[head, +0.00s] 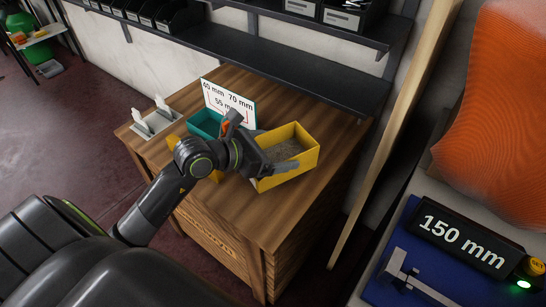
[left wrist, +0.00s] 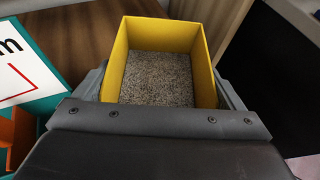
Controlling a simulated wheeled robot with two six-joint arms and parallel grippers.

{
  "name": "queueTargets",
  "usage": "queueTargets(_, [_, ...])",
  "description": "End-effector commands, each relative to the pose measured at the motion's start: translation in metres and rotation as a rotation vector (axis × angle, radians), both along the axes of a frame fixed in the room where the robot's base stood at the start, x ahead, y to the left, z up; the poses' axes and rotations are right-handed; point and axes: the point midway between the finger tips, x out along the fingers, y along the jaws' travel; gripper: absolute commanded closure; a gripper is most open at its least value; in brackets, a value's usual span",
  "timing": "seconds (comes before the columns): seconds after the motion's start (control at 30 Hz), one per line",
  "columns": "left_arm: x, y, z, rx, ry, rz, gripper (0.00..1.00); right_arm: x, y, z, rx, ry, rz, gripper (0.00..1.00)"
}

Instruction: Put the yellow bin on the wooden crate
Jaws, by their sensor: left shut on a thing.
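The yellow bin (head: 298,158) has grey grainy contents and is over the right part of the wooden crate's top (head: 255,215). I cannot tell whether its base touches the crate. My left gripper (head: 277,167) is shut on the bin, with its fingers along the bin's sides. In the left wrist view the bin (left wrist: 161,38) lies between the two fingers, with its open top and grey filling showing. My right gripper is not in view.
A teal bin (head: 204,122), a white sign (head: 228,102) and a white holder (head: 152,122) stand on the crate behind and left of the gripper. A dark shelf (head: 290,70) runs along the wall behind. A blue mat (head: 402,255) with a caliper lies at right.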

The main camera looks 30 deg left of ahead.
Motion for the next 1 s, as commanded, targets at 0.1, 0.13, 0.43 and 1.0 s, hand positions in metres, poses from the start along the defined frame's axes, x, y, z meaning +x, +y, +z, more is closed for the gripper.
queueTargets(0.1, [0.0,0.0,-0.022,-0.004,0.002,0.002,0.38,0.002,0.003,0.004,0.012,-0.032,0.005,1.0])
queueTargets(0.13, [0.0,0.0,-0.025,-0.003,0.002,0.002,0.38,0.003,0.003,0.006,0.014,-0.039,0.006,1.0])
queueTargets(0.43, [0.0,0.0,-0.027,0.0,0.0,0.0,0.38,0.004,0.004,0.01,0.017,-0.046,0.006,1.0])
queueTargets(1.0, [-0.013,0.008,-0.019,0.004,0.001,0.0,0.0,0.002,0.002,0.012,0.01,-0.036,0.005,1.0])
